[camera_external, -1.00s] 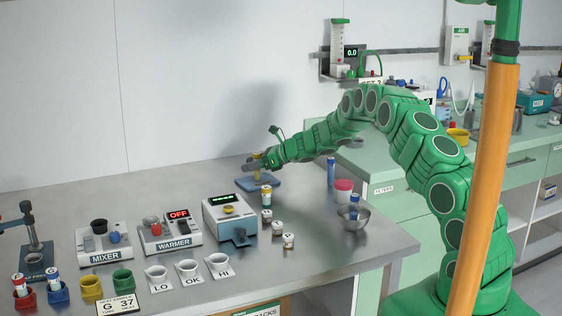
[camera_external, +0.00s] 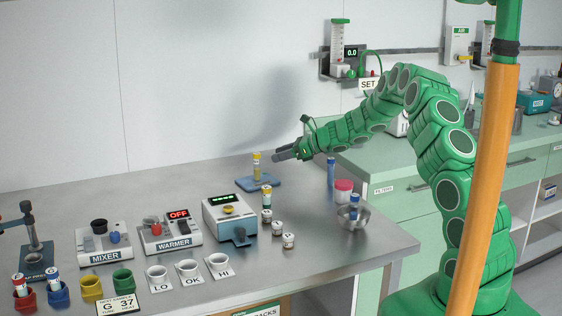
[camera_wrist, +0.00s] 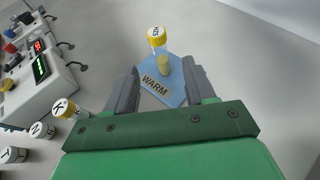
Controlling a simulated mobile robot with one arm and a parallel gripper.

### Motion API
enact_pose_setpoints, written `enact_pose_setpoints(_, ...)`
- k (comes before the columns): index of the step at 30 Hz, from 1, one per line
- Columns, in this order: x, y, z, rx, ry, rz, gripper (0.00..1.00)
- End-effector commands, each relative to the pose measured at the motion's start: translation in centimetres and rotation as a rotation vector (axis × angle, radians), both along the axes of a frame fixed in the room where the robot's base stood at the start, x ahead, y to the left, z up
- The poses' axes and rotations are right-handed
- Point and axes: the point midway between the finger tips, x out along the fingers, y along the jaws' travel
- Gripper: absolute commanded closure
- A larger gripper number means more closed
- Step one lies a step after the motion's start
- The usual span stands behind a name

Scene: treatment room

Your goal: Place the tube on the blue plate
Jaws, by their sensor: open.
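The tube (camera_external: 256,166), with a yellow cap and yellowish lower part, stands upright on the blue plate (camera_external: 273,181) at the back of the steel bench. In the wrist view the tube (camera_wrist: 164,66) stands on the blue plate (camera_wrist: 176,98), which is marked WARM, beyond my fingers. My gripper (camera_external: 276,156) is open and empty. It is a little to the right of the tube, near the height of its upper part, and not touching it.
A blue tube (camera_external: 331,172), pink-lidded jar (camera_external: 343,190) and metal bowl (camera_external: 353,217) stand at right.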

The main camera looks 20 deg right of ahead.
Motion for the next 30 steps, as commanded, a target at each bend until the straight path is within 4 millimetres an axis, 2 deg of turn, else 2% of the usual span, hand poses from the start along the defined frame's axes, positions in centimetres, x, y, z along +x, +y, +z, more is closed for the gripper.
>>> enact_pose_setpoints(9,-0.5,-0.4,0.4,-0.002,-0.002,0.004,0.46)
enact_pose_setpoints(14,-1.8,0.9,2.2,-0.024,-0.034,0.06,0.46)
enact_pose_setpoints(20,-6.2,4.3,6.6,-0.102,-0.129,0.228,0.46)
enact_pose_setpoints(24,-10.1,6.4,9.4,-0.164,-0.199,0.357,0.46)
enact_pose_setpoints(30,-15.9,8.5,12.5,-0.258,-0.298,0.539,0.46)
